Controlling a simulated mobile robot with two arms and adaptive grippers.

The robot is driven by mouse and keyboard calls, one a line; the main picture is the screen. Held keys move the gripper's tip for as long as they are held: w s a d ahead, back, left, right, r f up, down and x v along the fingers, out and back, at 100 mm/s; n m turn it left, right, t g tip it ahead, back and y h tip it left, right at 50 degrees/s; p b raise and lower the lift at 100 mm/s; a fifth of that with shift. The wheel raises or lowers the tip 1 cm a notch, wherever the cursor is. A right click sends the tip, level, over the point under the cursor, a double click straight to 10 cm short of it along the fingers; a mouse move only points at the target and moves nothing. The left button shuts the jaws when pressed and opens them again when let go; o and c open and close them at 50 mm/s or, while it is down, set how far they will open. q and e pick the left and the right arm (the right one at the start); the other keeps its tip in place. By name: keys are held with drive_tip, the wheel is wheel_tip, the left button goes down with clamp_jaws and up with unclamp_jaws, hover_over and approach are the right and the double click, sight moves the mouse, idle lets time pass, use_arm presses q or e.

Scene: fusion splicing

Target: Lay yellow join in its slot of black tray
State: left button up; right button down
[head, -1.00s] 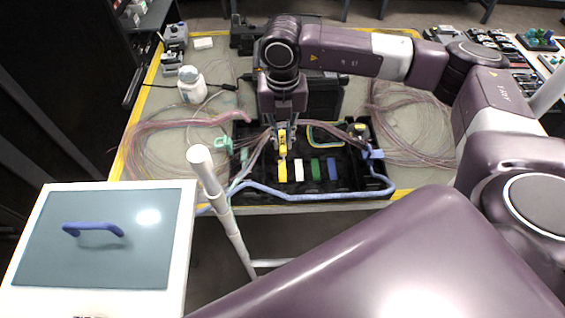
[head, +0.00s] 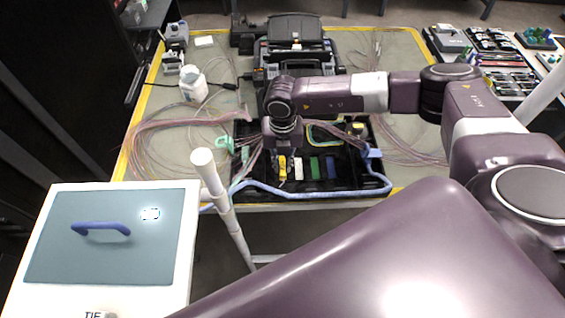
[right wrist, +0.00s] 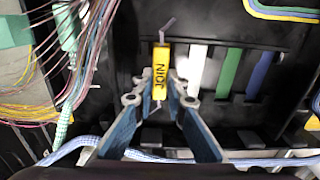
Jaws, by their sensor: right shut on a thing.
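The yellow join (right wrist: 161,65) carries dark lettering and has thin fibre at both ends. My right gripper (right wrist: 161,88) is shut on it, with blue finger pads on either side. In the head view the right gripper (head: 282,178) points down over the front left of the black tray (head: 345,185), at the yellow strip left of the white one. The join is low in the tray there. I cannot tell whether it touches the slot floor, since join and gripper cover the yellow slot. My left gripper is not in view.
White (right wrist: 198,68), green (right wrist: 229,72) and blue (right wrist: 259,75) strips lie to the right in the tray. Fibre bundles (right wrist: 85,50) run close on the left. A blue-white cable (head: 300,194) runs along the tray's front edge. A black machine (head: 297,45) stands behind.

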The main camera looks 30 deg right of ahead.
sight(283, 167)
drive_tip(key=shift+f, duration=0.1)
drive_tip(key=c, duration=2.4)
unclamp_jaws()
drive_tip(key=o, duration=0.5)
drive_tip(key=shift+c, duration=0.2)
drive_tip(key=shift+r, duration=0.25)
drive_tip(key=shift+w+r, duration=0.1)
drive_tip(key=shift+r, duration=0.25)
wheel_tip(283, 167, up, 11)
drive_tip(key=b, duration=0.2)
